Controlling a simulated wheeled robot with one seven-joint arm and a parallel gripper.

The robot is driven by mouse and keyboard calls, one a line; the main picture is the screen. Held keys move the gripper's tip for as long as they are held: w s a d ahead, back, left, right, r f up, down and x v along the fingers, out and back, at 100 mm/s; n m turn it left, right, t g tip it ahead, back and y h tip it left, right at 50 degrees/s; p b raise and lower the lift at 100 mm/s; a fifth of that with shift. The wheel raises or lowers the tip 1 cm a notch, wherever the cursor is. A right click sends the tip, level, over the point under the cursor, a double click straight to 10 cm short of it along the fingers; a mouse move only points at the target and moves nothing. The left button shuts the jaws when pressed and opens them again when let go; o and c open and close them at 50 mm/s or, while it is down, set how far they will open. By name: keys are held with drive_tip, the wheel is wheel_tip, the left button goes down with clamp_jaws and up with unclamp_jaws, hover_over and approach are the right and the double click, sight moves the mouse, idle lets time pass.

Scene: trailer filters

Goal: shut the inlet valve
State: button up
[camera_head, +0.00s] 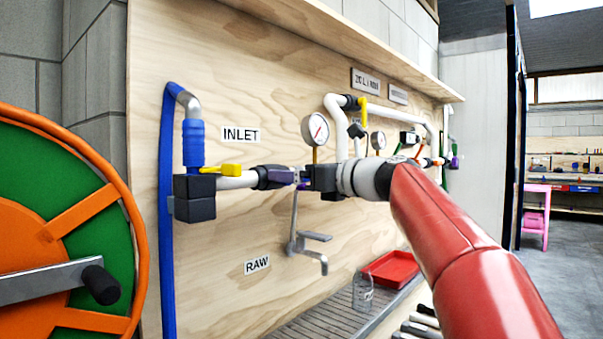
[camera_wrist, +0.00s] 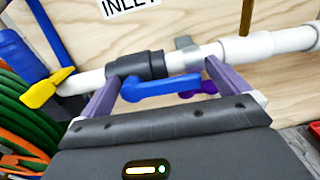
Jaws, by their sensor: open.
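The INLET label (camera_head: 240,134) is on the plywood wall above a white pipe. Under it a yellow handle (camera_head: 224,169) lies along the pipe; it also shows at left in the wrist view (camera_wrist: 45,90). To its right is a dark valve body (camera_head: 270,177), with a blue lever (camera_wrist: 160,87) lying roughly along the pipe in the wrist view. I cannot tell for certain which handle is the inlet valve's. My gripper (camera_head: 292,178) is open, its fingers (camera_wrist: 160,80) on either side of the blue lever; contact cannot be told. In the head view my gripper hides the lever.
A purple handle (camera_wrist: 197,90) sits just behind the blue lever. A grey tap (camera_head: 297,238) hangs below, near the RAW label (camera_head: 257,265). A gauge (camera_head: 315,130) and more piping stand to the right. An orange and green hose reel (camera_head: 60,215) is at left.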

drive_tip(key=c, duration=1.3)
drive_tip(key=shift+m+p, duration=0.4)
drive_tip(key=shift+p, duration=0.3)
drive_tip(key=shift+c, duration=0.2)
drive_tip(key=shift+f+m, duration=0.25)
drive_tip(key=shift+m, duration=0.15)
drive_tip(key=o, duration=1.3)
drive_tip(key=shift+o, duration=0.2)
drive_tip(key=v, duration=0.7)
drive_tip(key=shift+s+d+b, duration=0.2)
drive_tip(key=shift+d+b, duration=0.15)
